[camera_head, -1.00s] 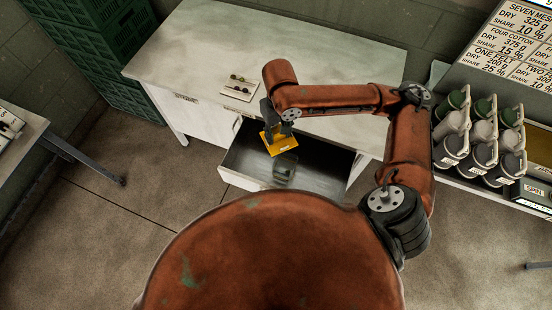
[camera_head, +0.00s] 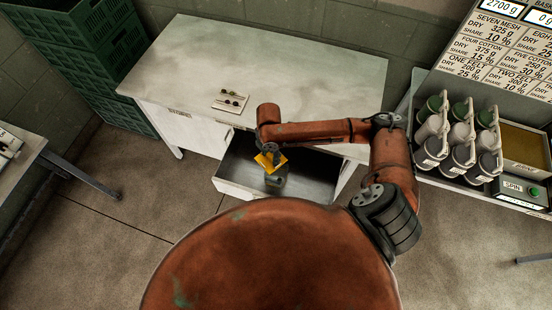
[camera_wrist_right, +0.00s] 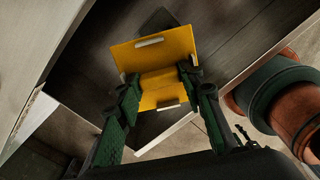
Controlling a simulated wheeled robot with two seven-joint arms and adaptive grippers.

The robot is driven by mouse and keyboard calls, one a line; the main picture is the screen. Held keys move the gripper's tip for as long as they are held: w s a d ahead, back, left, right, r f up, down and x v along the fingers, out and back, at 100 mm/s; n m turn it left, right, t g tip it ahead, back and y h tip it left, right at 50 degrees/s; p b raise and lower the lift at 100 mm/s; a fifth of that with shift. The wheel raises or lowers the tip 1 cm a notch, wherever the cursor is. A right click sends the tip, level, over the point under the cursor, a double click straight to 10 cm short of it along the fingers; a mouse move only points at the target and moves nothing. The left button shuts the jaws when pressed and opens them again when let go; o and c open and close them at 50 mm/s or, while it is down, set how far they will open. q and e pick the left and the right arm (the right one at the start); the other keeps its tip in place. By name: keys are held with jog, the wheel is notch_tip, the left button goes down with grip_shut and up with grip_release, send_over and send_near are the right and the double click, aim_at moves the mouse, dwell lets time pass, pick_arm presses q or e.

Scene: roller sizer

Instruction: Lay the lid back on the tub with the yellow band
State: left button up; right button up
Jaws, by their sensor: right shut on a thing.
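My right gripper (camera_head: 268,155) is over the open drawer, pointing down. It is shut on a folded yellow piece (camera_wrist_right: 155,54) with short white bars on its panels; the same piece shows small in the head view (camera_head: 272,164). In the wrist view both fingers (camera_wrist_right: 161,84) flank its middle. Under it in the drawer is a dark grey shape (camera_head: 276,181), partly hidden; I cannot tell whether it touches the yellow piece. No yellow band or loose lid can be made out. My left gripper is out of view.
The drawer (camera_head: 312,177) stands pulled out of a pale cabinet (camera_head: 260,63), whose top is mostly bare except for a small tray (camera_head: 231,101). Several tubs (camera_head: 460,136) stand in a rack at the right, beside a spin unit (camera_head: 519,191). Green crates (camera_head: 85,50) are stacked at the left.

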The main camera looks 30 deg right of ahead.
jog(key=f+n, duration=0.1)
jog(key=d+f+n, duration=0.1)
jog(key=n, duration=0.1)
jog(key=f+n, duration=0.1)
jog(key=shift+s+d+f+n+p, duration=0.25)
jog(key=shift+s+d+n+p, duration=0.1)
jog(key=shift+n+p, duration=0.05)
jog(key=shift+d+f+n, duration=0.15)
jog(key=shift+f+n, duration=0.1)
jog(key=shift+n, duration=0.15)
jog(key=shift+s+f, duration=0.1)
jog(key=shift+f, duration=0.2)
jog(key=shift+f+n, duration=0.15)
jog(key=shift+n, duration=0.15)
pick_arm(q)
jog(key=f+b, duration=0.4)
jog(key=b, duration=0.1)
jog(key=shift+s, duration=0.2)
pick_arm(e)
notch_tip(320, 180, down, 5)
jog(key=shift+f, duration=0.1)
pick_arm(q)
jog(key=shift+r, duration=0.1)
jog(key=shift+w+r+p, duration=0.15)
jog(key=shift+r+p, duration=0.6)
jog(key=shift+p, duration=0.05)
